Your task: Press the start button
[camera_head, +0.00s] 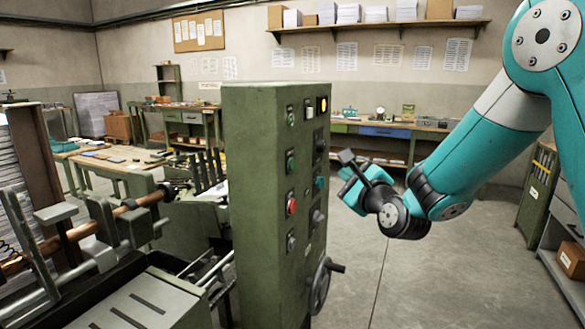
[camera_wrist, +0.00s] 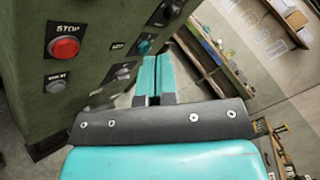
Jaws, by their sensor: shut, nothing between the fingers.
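A tall green control cabinet (camera_head: 262,200) stands in the middle of the head view. Its front face carries a green button (camera_head: 290,160) above a red button (camera_head: 291,205). Their labels are too small to read there. In the wrist view the red button (camera_wrist: 65,48) is under the word STOP; no green button shows in that view. I cannot read which button is labelled start. My gripper (camera_head: 350,186) is to the right of the cabinet, apart from it. In the wrist view its teal fingers (camera_wrist: 157,75) are shut together and empty.
The cabinet's right side has a teal knob (camera_head: 320,182), a yellow control (camera_head: 323,105) and a protruding handwheel (camera_head: 319,285). Machinery with a copper-coloured roller (camera_head: 130,210) is at left. Workbenches (camera_head: 385,131) line the back wall. Open floor (camera_head: 400,275) lies right of the cabinet.

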